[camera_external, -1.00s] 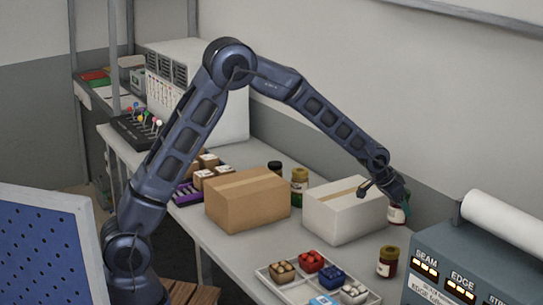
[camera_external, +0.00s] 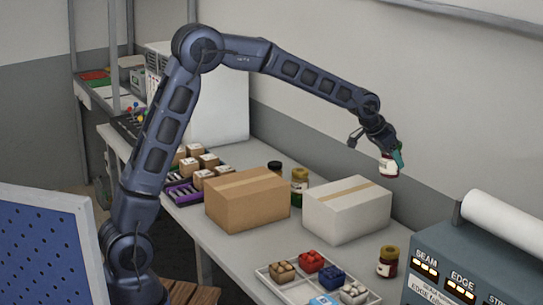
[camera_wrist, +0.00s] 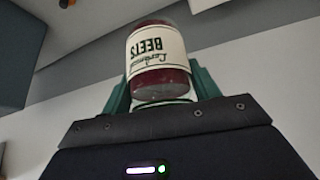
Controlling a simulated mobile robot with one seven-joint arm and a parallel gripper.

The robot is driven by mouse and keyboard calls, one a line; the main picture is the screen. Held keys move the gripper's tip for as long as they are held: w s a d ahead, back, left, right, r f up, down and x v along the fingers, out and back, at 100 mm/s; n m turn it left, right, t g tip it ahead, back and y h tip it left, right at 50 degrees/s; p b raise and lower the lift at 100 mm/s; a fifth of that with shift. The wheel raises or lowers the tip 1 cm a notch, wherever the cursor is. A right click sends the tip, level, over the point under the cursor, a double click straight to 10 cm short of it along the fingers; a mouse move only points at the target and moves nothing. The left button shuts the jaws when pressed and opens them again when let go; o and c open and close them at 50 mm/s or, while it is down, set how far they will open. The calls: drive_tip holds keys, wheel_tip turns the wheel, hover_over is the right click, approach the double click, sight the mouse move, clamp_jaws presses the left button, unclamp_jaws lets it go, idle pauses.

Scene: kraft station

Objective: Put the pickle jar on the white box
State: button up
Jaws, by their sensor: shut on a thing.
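My gripper (camera_external: 393,158) is shut on a jar (camera_external: 387,167) and holds it in the air above and beyond the right end of the white box (camera_external: 345,216). In the wrist view the held jar (camera_wrist: 158,55) is dark red with a cream label reading "BEETS", between the green fingers of my gripper (camera_wrist: 160,88). The white box is closed, taped along the top, and its top is bare.
A brown box (camera_external: 247,203) stands left of the white box. A dark-lidded jar (camera_external: 275,167) is behind it. A red jar (camera_external: 388,265) stands at front right near a grey machine (camera_external: 470,250). A white tray (camera_external: 290,292) holds small colored blocks.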

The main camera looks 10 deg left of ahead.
wheel_tip(320, 180, up, 10)
hover_over(348, 192)
wheel_tip(348, 192, down, 20)
drive_tip(key=shift+w+d+r, duration=0.1)
drive_tip(key=shift+w, duration=0.05)
idle(0.5)
drive_tip(key=shift+f, duration=0.2)
drive_tip(key=o, duration=1.3)
drive_tip(key=shift+o, duration=0.2)
